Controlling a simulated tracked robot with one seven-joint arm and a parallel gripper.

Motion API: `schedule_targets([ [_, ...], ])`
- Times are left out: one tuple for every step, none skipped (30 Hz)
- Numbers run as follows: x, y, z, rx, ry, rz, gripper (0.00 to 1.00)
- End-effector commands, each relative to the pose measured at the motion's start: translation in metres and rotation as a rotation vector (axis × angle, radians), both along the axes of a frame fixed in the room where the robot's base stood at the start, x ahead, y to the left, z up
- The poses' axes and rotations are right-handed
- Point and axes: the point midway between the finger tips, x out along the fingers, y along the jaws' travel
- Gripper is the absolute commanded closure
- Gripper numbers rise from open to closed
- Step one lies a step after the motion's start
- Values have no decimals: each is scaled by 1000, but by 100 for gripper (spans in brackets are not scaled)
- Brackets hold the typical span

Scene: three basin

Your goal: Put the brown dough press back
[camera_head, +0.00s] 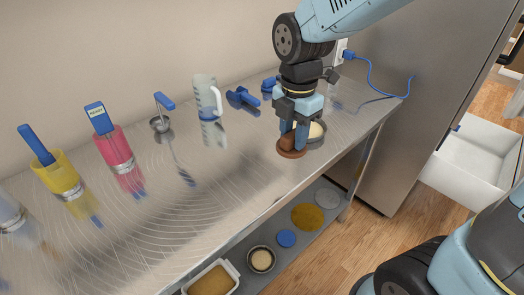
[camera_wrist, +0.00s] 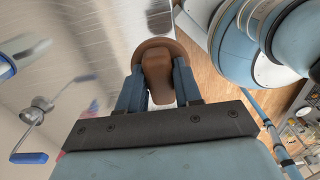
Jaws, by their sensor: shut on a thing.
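The brown dough press (camera_head: 290,153) is upright with its round base at or just above the steel counter (camera_head: 236,170), near the front edge towards the right. I cannot tell whether the base touches the counter. My gripper (camera_head: 295,138) points down and is shut on the press's handle. In the wrist view the brown dough press (camera_wrist: 157,68) sits between the two blue fingers of my gripper (camera_wrist: 158,88), with its round base beyond them.
A round grey pan (camera_head: 318,134) with pale contents stands just behind and right of the press. A measuring jug (camera_head: 207,97), a pink cup (camera_head: 115,146) and a yellow cup (camera_head: 60,175) stand along the wall. Bare counter lies left of the press.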

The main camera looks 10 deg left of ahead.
Motion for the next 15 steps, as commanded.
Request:
schedule_targets([
  [5, 7, -4, -1, 2, 3, 100],
  [7, 11, -6, -1, 2, 4, 100],
  [10, 16, -9, -1, 3, 5, 100],
  [13, 20, -11, 0, 3, 5, 100],
  [16, 24, -13, 0, 1, 5, 100],
  [20, 29, -15, 0, 1, 5, 100],
  [23, 32, -17, 0, 1, 6, 100],
  [25, 36, -20, -1, 2, 6, 100],
  [28, 39, -25, -2, 3, 6, 100],
  [30, 42, -29, -2, 3, 5, 100],
  [32, 45, -33, -1, 3, 5, 100],
  [34, 48, -38, -1, 3, 6, 100],
  [36, 51, -43, 0, 3, 6, 100],
  [38, 54, -46, -1, 2, 6, 100],
  [41, 57, -51, -2, 3, 5, 100],
])
